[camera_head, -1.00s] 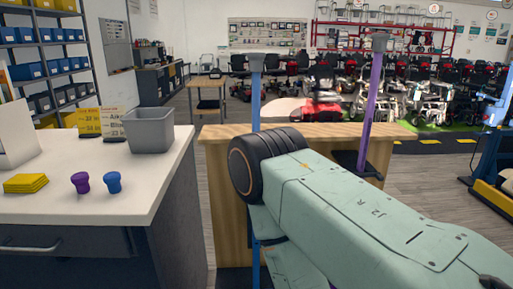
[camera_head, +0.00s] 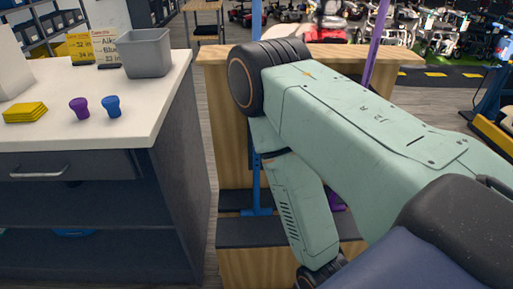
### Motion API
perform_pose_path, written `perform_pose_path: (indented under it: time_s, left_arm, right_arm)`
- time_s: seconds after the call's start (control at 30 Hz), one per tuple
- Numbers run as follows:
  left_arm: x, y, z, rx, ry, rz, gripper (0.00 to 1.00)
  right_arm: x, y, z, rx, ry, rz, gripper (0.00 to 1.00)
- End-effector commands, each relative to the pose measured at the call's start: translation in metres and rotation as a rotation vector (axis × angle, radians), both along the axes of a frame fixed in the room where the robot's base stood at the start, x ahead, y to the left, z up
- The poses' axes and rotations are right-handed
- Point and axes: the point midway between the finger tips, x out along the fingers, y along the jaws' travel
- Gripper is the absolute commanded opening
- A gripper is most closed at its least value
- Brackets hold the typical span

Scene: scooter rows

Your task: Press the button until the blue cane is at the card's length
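The blue cane (camera_head: 256,186) stands upright at a wooden stand (camera_head: 227,110), its lower part on a dark shelf; my arm hides its middle and its top is out of frame. A purple cane (camera_head: 377,45) stands to its right, partly behind my arm. My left gripper is not in view. I cannot see the button.
The white counter (camera_head: 130,128) at left holds a grey bin (camera_head: 147,52), a purple knob (camera_head: 79,108), a blue knob (camera_head: 112,106) and a yellow stack (camera_head: 25,112). A narrow floor gap separates counter and stand. Scooters stand behind.

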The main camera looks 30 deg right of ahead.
Motion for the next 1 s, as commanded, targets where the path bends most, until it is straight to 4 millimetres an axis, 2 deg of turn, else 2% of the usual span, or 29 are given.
perform_pose_path:
  time_s: [0.07,0.43,1.0]
  left_arm:
    - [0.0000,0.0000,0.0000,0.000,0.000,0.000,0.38]
    - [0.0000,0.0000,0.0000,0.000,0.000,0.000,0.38]
    - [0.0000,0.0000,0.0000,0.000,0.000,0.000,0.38]
  right_arm:
    - [0.0000,0.0000,0.0000,0.000,0.000,0.000,0.31]
    - [0.0000,0.0000,0.0000,0.000,0.000,0.000,0.00]
    - [0.0000,0.0000,0.0000,0.000,0.000,0.000,0.00]
